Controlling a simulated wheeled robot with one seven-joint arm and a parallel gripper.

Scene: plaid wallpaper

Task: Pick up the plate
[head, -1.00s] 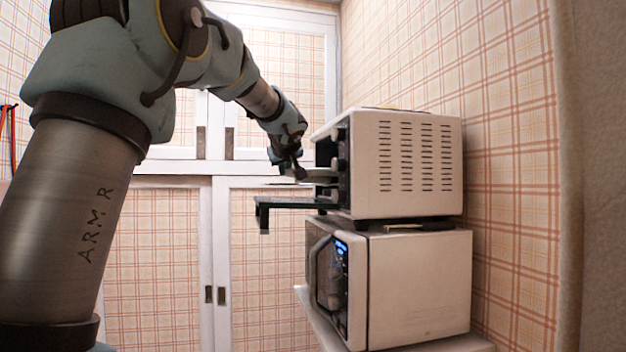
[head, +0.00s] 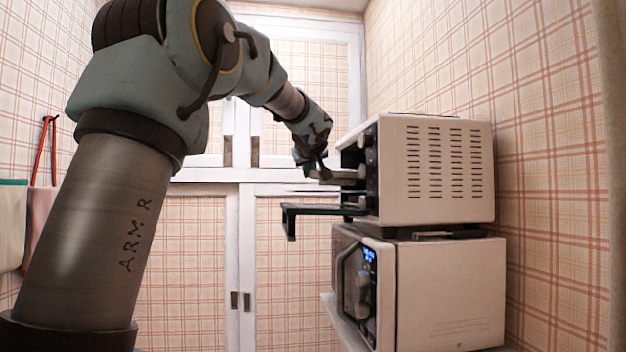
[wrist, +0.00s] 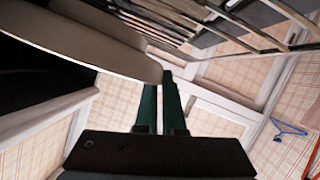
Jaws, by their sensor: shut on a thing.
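The plate (head: 343,178) is pale and shows edge-on at the open front of the upper oven (head: 440,170) in the head view. It also fills the upper left of the wrist view (wrist: 80,45), with its rim reaching the fingertips. My gripper (head: 318,173) is shut on the plate's near rim. Its green fingers also show in the wrist view (wrist: 160,85). The plate sits above the lowered oven door (head: 322,210). Its far side is hidden by the oven's front, so I cannot tell how much is inside.
A white microwave (head: 450,290) stands under the oven. Plaid wall (head: 550,130) lies close on the right. White-framed cupboard doors (head: 245,220) stand behind. There is open room left of the oven door. A blue hanger (wrist: 290,128) shows in the wrist view.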

